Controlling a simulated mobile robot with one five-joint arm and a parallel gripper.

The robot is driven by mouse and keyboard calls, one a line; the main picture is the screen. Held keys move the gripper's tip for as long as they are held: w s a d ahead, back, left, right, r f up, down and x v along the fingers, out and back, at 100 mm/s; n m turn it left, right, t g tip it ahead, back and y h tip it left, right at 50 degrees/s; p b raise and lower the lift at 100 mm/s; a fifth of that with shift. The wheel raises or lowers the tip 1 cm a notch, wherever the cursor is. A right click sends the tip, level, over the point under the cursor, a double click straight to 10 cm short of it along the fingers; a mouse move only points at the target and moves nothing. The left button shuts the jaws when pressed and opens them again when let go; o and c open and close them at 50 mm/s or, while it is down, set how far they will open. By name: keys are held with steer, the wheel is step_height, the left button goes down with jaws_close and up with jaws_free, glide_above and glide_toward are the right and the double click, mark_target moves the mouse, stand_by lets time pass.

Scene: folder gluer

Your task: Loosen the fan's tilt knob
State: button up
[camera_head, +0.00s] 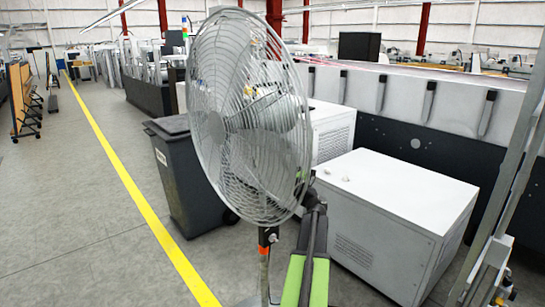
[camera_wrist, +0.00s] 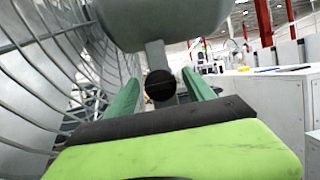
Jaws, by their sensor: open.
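The grey pedestal fan (camera_head: 250,115) stands close in front of me, its round wire cage tilted. In the wrist view, the fan's rounded grey motor housing (camera_wrist: 165,22) fills the top, with a short grey bracket below it. The tilt knob (camera_wrist: 160,86) is a round black knob at that bracket, facing me. My gripper (camera_wrist: 160,77) is open, with one green finger on each side of the knob and a gap visible on both sides. I cannot tell how deep the fingertips reach past it. In the head view the knob cannot be made out behind the cage and my arm.
The fan cage (camera_wrist: 55,75) is close along the left of my gripper. A white cabinet (camera_head: 400,210) stands close on the right. A dark wheeled bin (camera_head: 185,180) is behind the fan on the left. Floor left of the yellow line (camera_head: 130,165) is clear.

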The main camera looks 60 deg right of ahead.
steer(key=shift+w+d+r, duration=0.1)
steer(key=shift+w, duration=0.15)
steer(key=c, duration=1.3)
